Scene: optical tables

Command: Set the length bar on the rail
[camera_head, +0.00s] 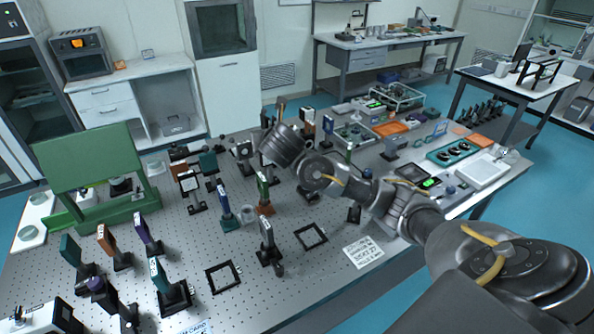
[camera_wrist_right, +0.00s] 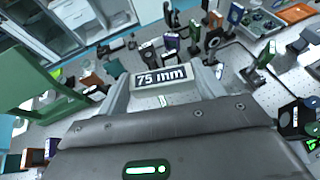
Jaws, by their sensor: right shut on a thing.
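The length bar (camera_wrist_right: 161,76), a block with a dark label reading "75 mm", is held crosswise between the two pale fingers of my right gripper (camera_wrist_right: 163,84) in the right wrist view. The gripper is shut on it, and the bar is up in front of the table's mounts. In the head view my right arm reaches in from the right over the optical table (camera_head: 330,270). Its wrist hides most of the gripper, and I cannot make out the bar there. I cannot pick out the rail for certain in either view. My left gripper is not in view.
Several upright optic mounts stand around the arm, including a dark one (camera_head: 268,243). Two flat black frames (camera_head: 222,275) (camera_head: 311,236) lie at the front beside a printed card (camera_head: 363,252). A green stand (camera_head: 90,165) is at the left. Bare table shows near the front edge.

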